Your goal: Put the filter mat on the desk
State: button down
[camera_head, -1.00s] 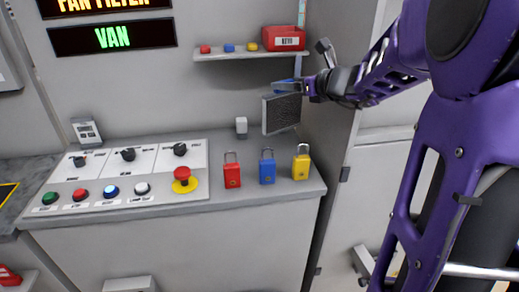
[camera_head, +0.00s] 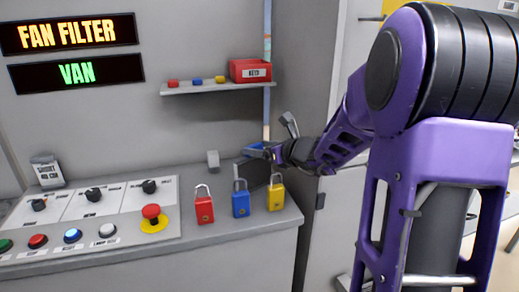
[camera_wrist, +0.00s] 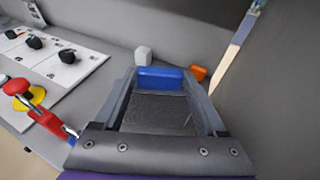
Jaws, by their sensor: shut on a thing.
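The filter mat (camera_head: 257,171) is a dark grey textured panel, mostly hidden behind the padlocks in the head view. In the wrist view the mat (camera_wrist: 157,113) fills the space between my fingers, with a blue piece at its far end. My gripper (camera_head: 262,152) is shut on the mat, low over the back right of the grey desk (camera_head: 222,212). I cannot tell whether the mat touches the desk top.
Red (camera_head: 204,209), blue (camera_head: 240,204) and yellow (camera_head: 276,197) padlocks stand in front of the mat. A control panel (camera_head: 115,205) takes up the left. A shelf (camera_head: 200,88) with a red box (camera_head: 250,71) hangs above. A cabinet side (camera_head: 305,90) is close on the right.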

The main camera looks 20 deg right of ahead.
jog(key=shift+f, duration=0.15)
grip_release()
jog(key=shift+r, duration=0.3)
jog(key=p+v, duration=0.1)
jog(key=v, duration=1.1)
jog(key=shift+p, duration=0.35)
jog(key=shift+a+f, duration=0.1)
jog(key=shift+a, duration=0.1)
